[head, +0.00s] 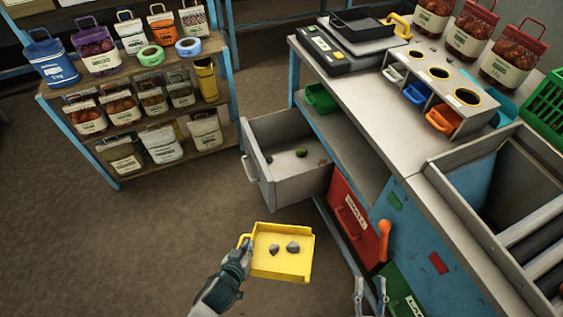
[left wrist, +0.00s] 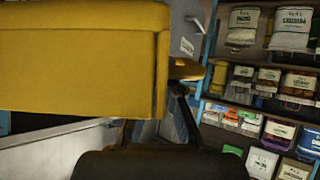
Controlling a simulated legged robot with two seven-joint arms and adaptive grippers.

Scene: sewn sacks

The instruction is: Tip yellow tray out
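The yellow tray (head: 266,265) is held out over the floor in front of the open grey drawer, with two grey stones (head: 292,247) lying in it. It looks about level. My left gripper (head: 243,248) is shut on the tray's handle at its left side. In the left wrist view the tray's yellow wall (left wrist: 80,60) fills the upper left, and the grip itself is mostly hidden. My right gripper (head: 369,287) is at the bottom edge of the head view, its two fingers apart and empty.
The pulled-out grey drawer (head: 290,186) holds a few small green and dark lumps. A workbench (head: 370,110) is behind, a shelf of sacks (head: 125,85) at the left. The floor at left is clear.

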